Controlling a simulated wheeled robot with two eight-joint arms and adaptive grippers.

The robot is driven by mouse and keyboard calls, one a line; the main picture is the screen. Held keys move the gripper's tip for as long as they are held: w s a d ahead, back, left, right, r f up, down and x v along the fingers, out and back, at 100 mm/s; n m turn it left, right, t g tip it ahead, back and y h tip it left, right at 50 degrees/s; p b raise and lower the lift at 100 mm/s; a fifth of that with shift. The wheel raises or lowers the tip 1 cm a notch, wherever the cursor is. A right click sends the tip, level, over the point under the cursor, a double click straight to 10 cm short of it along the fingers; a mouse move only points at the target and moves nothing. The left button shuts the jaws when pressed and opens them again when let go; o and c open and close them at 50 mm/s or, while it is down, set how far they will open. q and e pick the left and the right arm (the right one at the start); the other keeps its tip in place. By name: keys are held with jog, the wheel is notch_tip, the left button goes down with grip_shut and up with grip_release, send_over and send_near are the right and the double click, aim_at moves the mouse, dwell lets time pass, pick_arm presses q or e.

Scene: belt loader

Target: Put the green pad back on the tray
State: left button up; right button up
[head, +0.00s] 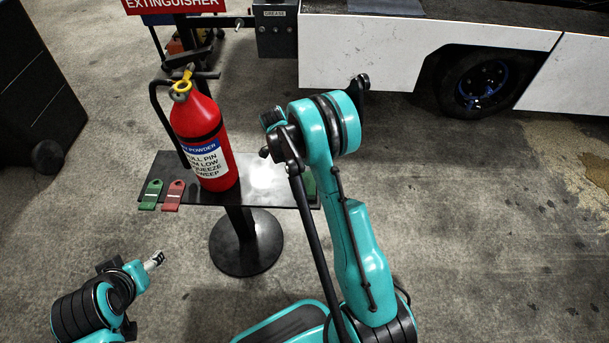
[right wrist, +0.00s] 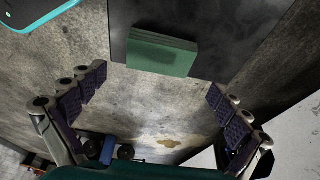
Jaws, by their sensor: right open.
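The green pad (right wrist: 162,53) shows in the right wrist view as a flat block at the near end of a dark surface, which appears to be the black tray (head: 255,195). In the head view a bit of green (head: 311,186) shows at the tray's right end, mostly hidden by my right arm. My right gripper (right wrist: 157,82) is open and empty, its fingers spread wide with the pad ahead between them, not touching it. My right fingers are hidden in the head view. My left gripper (head: 155,260) is at the lower left, away from the tray; its jaws are too small to read.
A red fire extinguisher (head: 205,140) stands on the tray. A green tag (head: 150,195) and a red tag (head: 173,195) lie at its left end. A white vehicle (head: 400,50) with a wheel (head: 482,85) is behind. The floor to the right is open.

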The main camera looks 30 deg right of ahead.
jog(key=s+a+r+n+t+p, duration=0.1)
jog(key=s+a+r+n+t, duration=0.3)
jog(key=r, duration=0.6)
jog(key=s+a+r+n, duration=0.25)
jog(key=r+n, duration=0.35)
jog(key=r, duration=0.4)
jog(key=s+a+r+n+t+y, duration=0.1)
jog(key=s+a+r+n+t, duration=0.1)
jog(key=s+n, duration=0.5)
jog(key=s+a+r+n+t+y, duration=0.1)
jog(key=s+a+r+n+t, duration=0.1)
jog(key=s+n, duration=0.4)
jog(key=shift+s+a+r+n+t+y, duration=0.45)
jog(key=shift+a+n, duration=0.25)
jog(key=shift+a, duration=0.65)
jog(key=shift+f, duration=0.1)
jog(key=shift+c, duration=0.3)
